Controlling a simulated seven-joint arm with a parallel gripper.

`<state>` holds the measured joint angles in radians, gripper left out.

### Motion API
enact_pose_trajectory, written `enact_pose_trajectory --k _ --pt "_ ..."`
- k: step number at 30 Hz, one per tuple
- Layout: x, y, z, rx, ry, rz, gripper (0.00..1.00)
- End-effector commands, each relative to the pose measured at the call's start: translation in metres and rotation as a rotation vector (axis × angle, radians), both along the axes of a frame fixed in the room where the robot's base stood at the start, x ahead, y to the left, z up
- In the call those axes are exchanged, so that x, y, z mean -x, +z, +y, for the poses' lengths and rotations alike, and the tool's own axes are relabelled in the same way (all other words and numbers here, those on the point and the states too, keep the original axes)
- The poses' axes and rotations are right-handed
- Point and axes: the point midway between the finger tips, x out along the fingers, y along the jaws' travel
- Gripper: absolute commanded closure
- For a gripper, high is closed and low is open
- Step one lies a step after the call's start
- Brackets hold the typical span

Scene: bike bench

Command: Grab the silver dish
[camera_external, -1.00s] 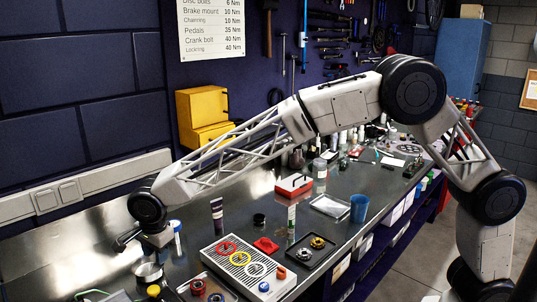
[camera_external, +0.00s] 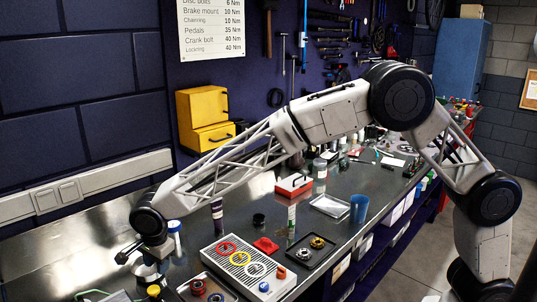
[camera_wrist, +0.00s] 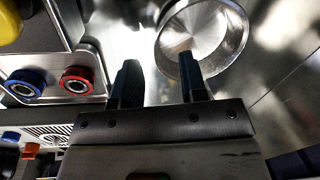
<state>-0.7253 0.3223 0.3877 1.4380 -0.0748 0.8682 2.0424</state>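The silver dish (camera_wrist: 222,30) is a round, shiny metal bowl at the top right of centre in the wrist view. In the external view the dish (camera_external: 146,276) sits on the bench at the lower left, partly hidden by my gripper. My gripper (camera_wrist: 160,78) is open, with two dark fingers apart and nothing between them. The right finger overlaps the dish's near rim in the wrist view; I cannot tell whether they touch. The left finger is to the left of the dish.
A tray with blue and red ringed parts (camera_wrist: 75,80) lies left of the fingers, with a yellow-topped object (camera_wrist: 8,22) beyond. In the external view a slotted white board (camera_external: 245,262) with coloured rings stands to the right. Bare metal bench surrounds the dish's far side.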

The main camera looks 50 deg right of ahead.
Motion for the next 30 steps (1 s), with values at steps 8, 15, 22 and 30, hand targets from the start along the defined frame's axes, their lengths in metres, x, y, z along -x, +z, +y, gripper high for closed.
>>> enact_pose_trajectory --k 8,15,22,30 --pt "-0.005 -0.03 0.001 0.002 0.0 0.002 0.61" --pt "-0.005 -0.035 0.001 0.0 0.0 0.001 0.61" --pt "-0.005 -0.035 0.001 0.0 0.0 0.001 0.61" --pt "-0.005 -0.035 0.001 0.0 0.0 0.001 0.73"
